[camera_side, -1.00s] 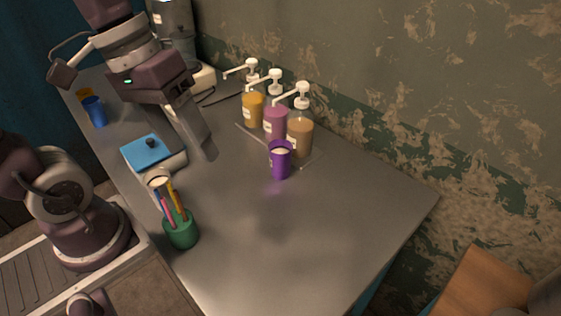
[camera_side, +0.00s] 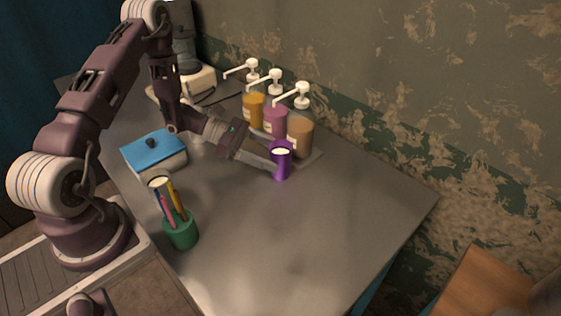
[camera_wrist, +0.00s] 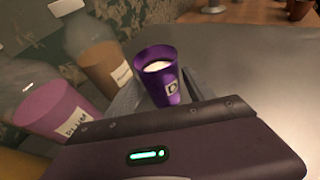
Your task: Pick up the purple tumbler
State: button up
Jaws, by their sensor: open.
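The purple tumbler (camera_side: 281,168) stands upright on the grey table, in front of the dispenser bottles, with pale white contents near its rim. It also shows in the wrist view (camera_wrist: 163,84), with a label bearing a "D". My gripper (camera_side: 268,161) is low and nearly level, reaching the tumbler from the left in the side view. In the wrist view its fingers are open, one on each side of the tumbler. I cannot tell whether either finger touches it. The far finger is mostly hidden in the side view.
Three pump bottles, yellow (camera_side: 253,112), pink (camera_side: 275,121) and tan (camera_side: 300,137), stand close behind the tumbler. A blue-lidded box (camera_side: 153,149) and a green pen holder (camera_side: 181,232) are at left. The table's front right is clear.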

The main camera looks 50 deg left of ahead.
aim_at(291, 151)
jog(key=x, duration=0.2)
jog(key=shift+w+d+f, duration=0.1)
jog(key=shift+w+d, duration=0.05)
jog(key=shift+d, duration=0.15)
grip_shut()
jog(key=shift+r, duration=0.65)
notch_tip(291, 151, up, 2)
jog(key=shift+r, duration=0.2)
jog(key=d, duration=0.5)
jog(key=w+d, duration=0.1)
jog(key=d, duration=0.5)
jog(key=w+d, duration=0.1)
jog(key=d, duration=0.5)
jog(key=shift+d, duration=0.1)
jog(key=s+a+r+n+t, duration=0.1)
jog(key=s+a+r, duration=0.2)
jog(key=a, duration=0.6)
jog(key=s+a+r, duration=0.4)
jog(key=a, duration=0.5)
jog(key=shift+m+g, duration=0.5)
jog(key=shift+w+a+f, duration=0.2)
jog(key=shift+w+f, duration=0.6)
jog(key=shift+f, duration=0.8)
jog(key=shift+w+a+f, duration=0.2)
jog(key=shift+w+f, duration=0.6)
jog(key=shift+f, duration=0.75)
jog(key=shift+w+a+f, duration=0.2)
jog(key=shift+w+f, duration=0.65)
jog(key=shift+f, duration=0.75)
